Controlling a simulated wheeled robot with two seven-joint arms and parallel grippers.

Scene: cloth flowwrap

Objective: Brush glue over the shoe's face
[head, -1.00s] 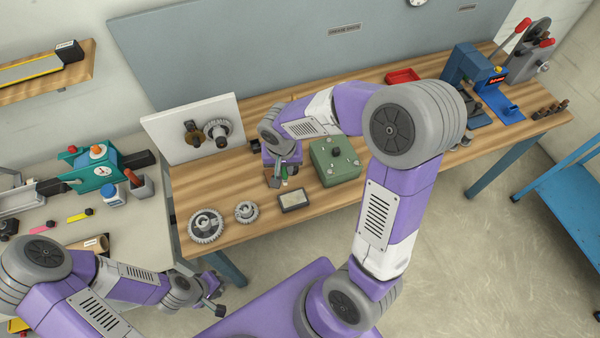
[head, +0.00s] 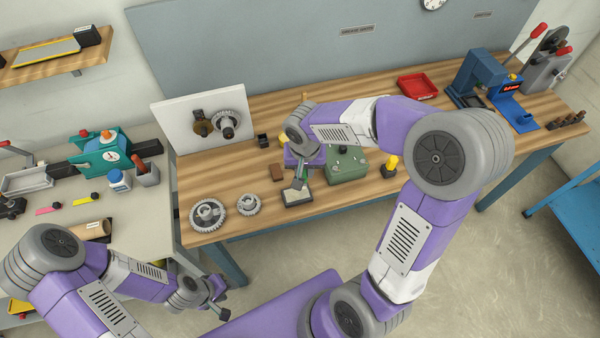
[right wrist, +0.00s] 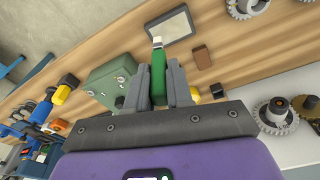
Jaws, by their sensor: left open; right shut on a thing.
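A flat rectangular block with a dark rim and pale grey face, which looks like the shoe (head: 297,197), lies near the workbench's front edge. It also shows at the top of the right wrist view (right wrist: 174,24). My right gripper (right wrist: 157,78) is shut on the green handle of a brush (right wrist: 158,72). The brush's pale tip is over the near edge of the shoe's face; I cannot tell whether it touches. In the head view my right gripper (head: 301,176) is just above the shoe. My left gripper (head: 219,299) is open and empty, low in front of the bench.
Gears (head: 208,215) lie at the left. A red tray (head: 417,86) and blue press (head: 478,75) stand further right.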

